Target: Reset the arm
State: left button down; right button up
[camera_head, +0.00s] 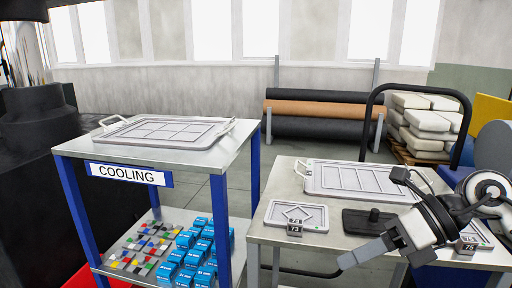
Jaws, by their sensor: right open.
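My right arm (445,218) comes in from the right, over the right part of a pale work table (341,242). My right gripper (356,256) points down and left near the table's front edge. It is open, and I see nothing held in it. One finger shows clearly; the other is hard to make out. My left gripper is not in view.
A blue-legged cart with a COOLING sign (124,174) stands left, bearing a framed tray (160,132). The table holds a large tray (362,180), a small plate (297,215) and a black block (368,222).

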jog(key=s+a+r+m+t+y, duration=0.2)
jog(key=a+m+t+y, duration=0.1)
jog(key=a+m+y, duration=0.55)
jog(key=w+d+f+m+t+h+p, duration=0.1)
jog(key=d+f+m+t+h, duration=0.1)
jog(key=f+m+t+h, duration=0.65)
jog(key=w+d+f+m+t+h, duration=0.1)
jog(key=d+f+m+t, duration=0.3)
jog(key=m, duration=1)
jog(key=s+f+m+g+h, duration=0.6)
jog(key=s+f+m, duration=0.4)
jog(key=f, duration=0.5)
jog(key=shift+s+f+p, duration=0.3)
jog(key=shift+s+f, duration=0.05)
jog(key=shift+s, duration=0.35)
jog(key=shift+d, duration=0.1)
